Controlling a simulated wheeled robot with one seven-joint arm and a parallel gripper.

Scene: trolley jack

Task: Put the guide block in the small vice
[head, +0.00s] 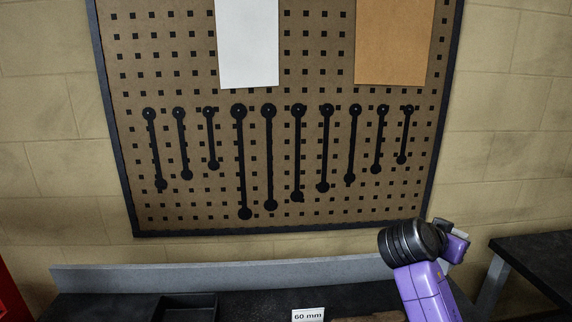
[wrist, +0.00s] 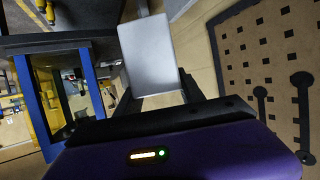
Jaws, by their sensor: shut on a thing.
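A flat-faced grey block (wrist: 150,50), which looks like the guide block, is held between the dark fingers of my gripper (wrist: 158,92) in the wrist view. The gripper is shut on it, and the block stands out past the fingertips. In the head view, my purple arm rises at the lower right in front of the wall; the gripper end is small there and partly behind the black wrist joint. I cannot make out the small vice in either view.
A pegboard (head: 290,225) with black hanging tools fills the wall. Below it, a dark bench with a grey back rail (head: 220,277) carries a black tray (head: 187,307) and a "60 mm" card (head: 308,314). Another dark table (head: 540,255) stands at right.

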